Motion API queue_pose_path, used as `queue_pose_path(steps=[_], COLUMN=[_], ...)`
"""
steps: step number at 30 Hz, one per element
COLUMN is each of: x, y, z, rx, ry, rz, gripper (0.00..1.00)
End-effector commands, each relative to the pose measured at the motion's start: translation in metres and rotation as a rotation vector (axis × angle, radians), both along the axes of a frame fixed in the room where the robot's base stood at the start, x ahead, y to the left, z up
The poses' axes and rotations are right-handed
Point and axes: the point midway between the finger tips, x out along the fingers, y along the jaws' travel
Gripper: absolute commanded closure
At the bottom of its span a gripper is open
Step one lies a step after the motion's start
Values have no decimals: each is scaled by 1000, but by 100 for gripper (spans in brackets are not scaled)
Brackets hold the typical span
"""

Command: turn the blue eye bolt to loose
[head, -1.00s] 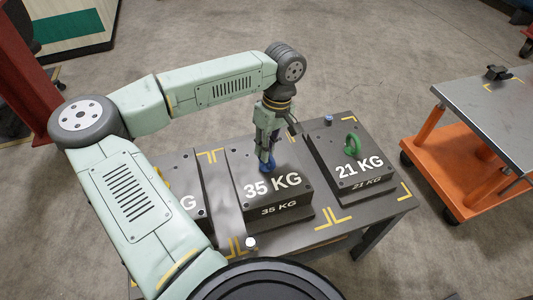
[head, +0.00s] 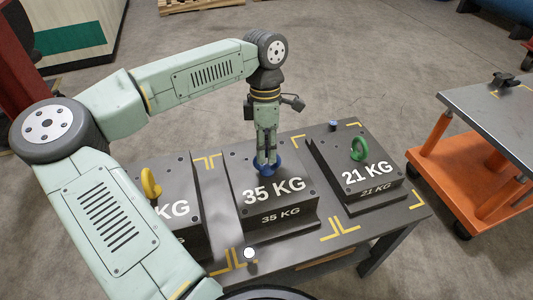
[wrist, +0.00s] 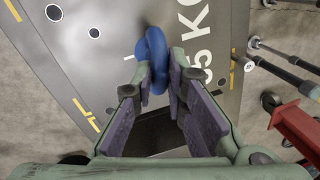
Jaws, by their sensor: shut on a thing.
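The blue eye bolt (head: 268,168) stands on top of the middle dark block (head: 240,207) marked 35 KG. My gripper (head: 266,158) points down over it and is shut on the ring. In the wrist view the blue eye bolt (wrist: 156,60) shows between the fingertips of my gripper (wrist: 158,88), with part of its ring hidden by the fingers. I cannot tell how far its thread sits in the block.
A block marked 21 KG (head: 346,189) with a green eye bolt (head: 358,149) stands to the right. A yellow eye bolt (head: 151,183) is on the left block, partly behind my arm. An orange cart (head: 430,125) stands at the far right.

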Motion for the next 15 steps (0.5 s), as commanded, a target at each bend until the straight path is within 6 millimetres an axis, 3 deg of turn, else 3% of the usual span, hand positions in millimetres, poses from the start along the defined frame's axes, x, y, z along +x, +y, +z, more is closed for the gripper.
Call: queue_pose_path(steps=[15], x=[2], y=[2], z=[-1], rx=[-5], ry=[-10], rz=[462], gripper=[100])
